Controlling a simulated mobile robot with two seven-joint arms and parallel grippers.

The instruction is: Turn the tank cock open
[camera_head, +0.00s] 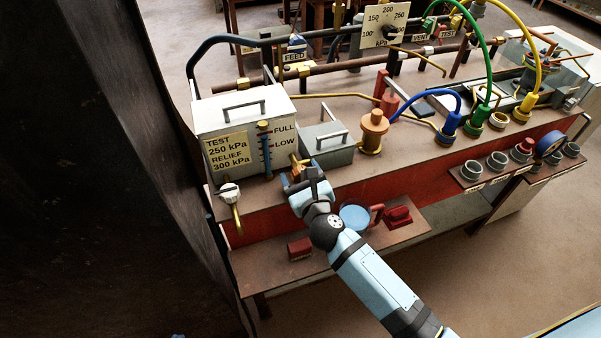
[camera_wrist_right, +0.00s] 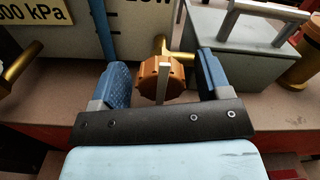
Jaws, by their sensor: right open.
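An orange round cock (camera_wrist_right: 150,77) with a pale flat bar across its face sits on a brass pipe (camera_wrist_right: 178,55) at the lower right front of the white tank (camera_head: 215,118). In the head view the cock (camera_head: 297,172) is partly hidden by my right gripper (camera_head: 303,178). The right wrist view shows this gripper (camera_wrist_right: 163,88) open, with its blue fingers on either side of the cock. Gaps show between the cock and both fingers. The pale bar stands roughly upright in that view. My left gripper is not in view.
A grey lidded box (camera_head: 328,153) stands right beside the cock, with a brass fitting (camera_head: 373,130) beyond it. A white-handled tap (camera_head: 229,192) is at the tank's left front.

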